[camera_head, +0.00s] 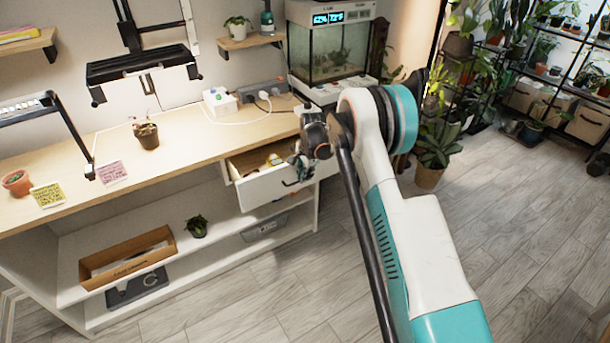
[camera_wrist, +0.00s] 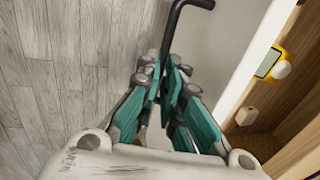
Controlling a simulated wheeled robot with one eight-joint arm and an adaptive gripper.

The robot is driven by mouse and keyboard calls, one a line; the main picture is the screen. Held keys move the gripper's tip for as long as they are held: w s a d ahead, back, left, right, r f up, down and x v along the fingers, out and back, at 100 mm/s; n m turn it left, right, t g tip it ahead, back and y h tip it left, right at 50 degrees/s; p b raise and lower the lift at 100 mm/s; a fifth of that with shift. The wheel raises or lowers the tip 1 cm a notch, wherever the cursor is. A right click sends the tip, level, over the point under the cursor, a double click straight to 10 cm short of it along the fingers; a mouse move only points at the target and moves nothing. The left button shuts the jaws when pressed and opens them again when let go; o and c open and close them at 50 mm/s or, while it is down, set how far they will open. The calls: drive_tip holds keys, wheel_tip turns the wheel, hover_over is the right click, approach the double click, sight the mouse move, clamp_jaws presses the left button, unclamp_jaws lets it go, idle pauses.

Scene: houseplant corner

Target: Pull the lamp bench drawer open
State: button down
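The lamp bench drawer (camera_head: 258,190) stands open under the right part of the bench top, its white front out from the bench. In the wrist view its white front (camera_wrist: 245,62) runs along the right, with the wooden inside beyond it. The black bar handle (camera_wrist: 177,22) sticks out from the front. My gripper (camera_wrist: 166,72) has its teal fingers close together around the handle's near part, which they hide. In the head view my gripper (camera_head: 297,168) is at the drawer front, partly hidden by my arm.
Inside the drawer are a yellow-edged item (camera_wrist: 268,63) and a small beige block (camera_wrist: 246,116). The bench top (camera_head: 195,140) holds a potted plant (camera_head: 146,133), a white box (camera_head: 220,101) and a power strip (camera_head: 262,91). A terrarium (camera_head: 330,50) stands behind. The floor in front is clear.

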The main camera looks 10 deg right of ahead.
drive_tip(key=s+d, duration=0.2)
drive_tip(key=s, duration=0.4)
drive_tip(key=shift+s, duration=0.25)
drive_tip(key=c, duration=1.7)
unclamp_jaws()
drive_tip(key=shift+d, duration=0.1)
drive_tip(key=shift+r, duration=0.15)
drive_tip(key=r, duration=0.3)
drive_tip(key=s+r, duration=0.1)
drive_tip(key=r, duration=0.3)
drive_tip(key=s+r, duration=0.1)
drive_tip(key=r, duration=0.3)
drive_tip(key=shift+d+r, duration=0.25)
drive_tip(key=shift+d, duration=0.1)
drive_tip(key=shift+s+r, duration=0.1)
